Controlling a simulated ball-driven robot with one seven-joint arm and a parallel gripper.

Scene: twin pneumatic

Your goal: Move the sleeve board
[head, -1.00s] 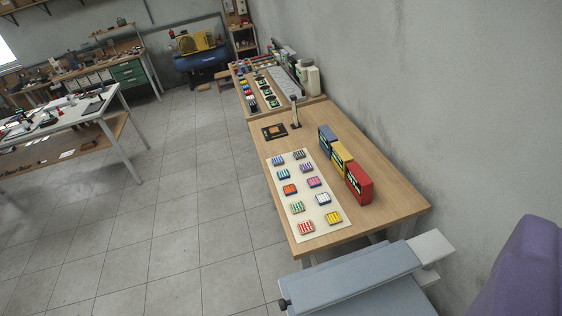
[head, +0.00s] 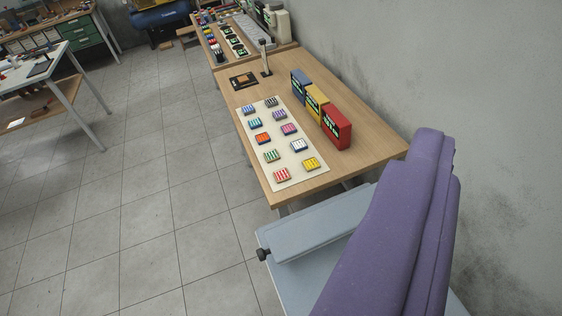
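A long, pale blue-grey padded board (head: 320,225), which looks like the sleeve board, lies low in the middle of the view. A dark knob (head: 263,254) sits at its left end. It is over a wider pale blue surface (head: 300,290). A purple, soft-looking layered thing (head: 400,225) stands close to the camera and hides the board's right part. I cannot tell whether the two touch. My gripper is not in view.
Beyond the board is a wooden table (head: 365,155) with a cream mat (head: 270,135) of small coloured blocks and blue, yellow and red (head: 337,128) boxes. The grey wall (head: 480,90) is close on the right. Tiled floor (head: 130,200) is open on the left.

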